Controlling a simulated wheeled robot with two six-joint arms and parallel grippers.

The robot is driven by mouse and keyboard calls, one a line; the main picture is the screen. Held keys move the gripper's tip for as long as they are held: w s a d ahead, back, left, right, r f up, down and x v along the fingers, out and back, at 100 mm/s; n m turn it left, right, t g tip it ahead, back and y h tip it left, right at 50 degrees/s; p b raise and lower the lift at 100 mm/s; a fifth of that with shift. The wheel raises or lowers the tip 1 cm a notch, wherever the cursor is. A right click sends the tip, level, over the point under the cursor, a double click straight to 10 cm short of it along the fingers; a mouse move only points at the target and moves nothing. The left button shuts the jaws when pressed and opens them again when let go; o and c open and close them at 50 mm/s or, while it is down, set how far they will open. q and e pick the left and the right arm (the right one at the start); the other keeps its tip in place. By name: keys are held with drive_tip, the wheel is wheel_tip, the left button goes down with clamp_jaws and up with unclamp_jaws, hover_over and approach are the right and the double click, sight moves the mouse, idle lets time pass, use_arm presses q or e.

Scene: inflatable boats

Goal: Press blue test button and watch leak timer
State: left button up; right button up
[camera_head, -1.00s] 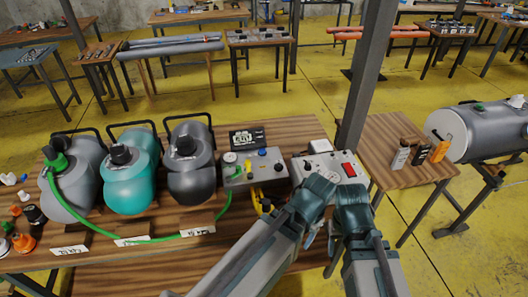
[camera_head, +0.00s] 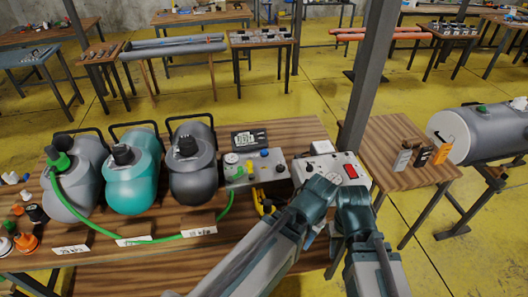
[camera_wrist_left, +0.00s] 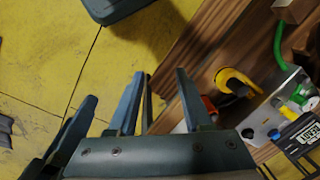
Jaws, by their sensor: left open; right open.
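The grey test box (camera_head: 255,178) stands on the wooden bench, with a round gauge, a blue button (camera_head: 264,153) and other coloured controls. A timer display (camera_head: 249,138) stands behind it; its digits are too small to read surely. In the left wrist view the box and display show at the lower right, with the blue button (camera_wrist_left: 274,134). My left gripper (camera_wrist_left: 158,100) is open and empty, with the box beyond its right finger. In the head view my right gripper (camera_head: 350,200) is beside the left one at the bench's right end; its fingertips are mostly hidden.
Grey, teal and dark inflatable pieces (camera_head: 133,180) stand left of the box, with a green hose (camera_head: 185,237) in front. Another box with a red panel (camera_head: 351,170) lies just beyond my grippers. A post (camera_head: 367,80) rises behind. A side table (camera_head: 395,135) holds small bottles.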

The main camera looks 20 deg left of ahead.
use_arm(q)
clamp_jaws()
idle(1.4)
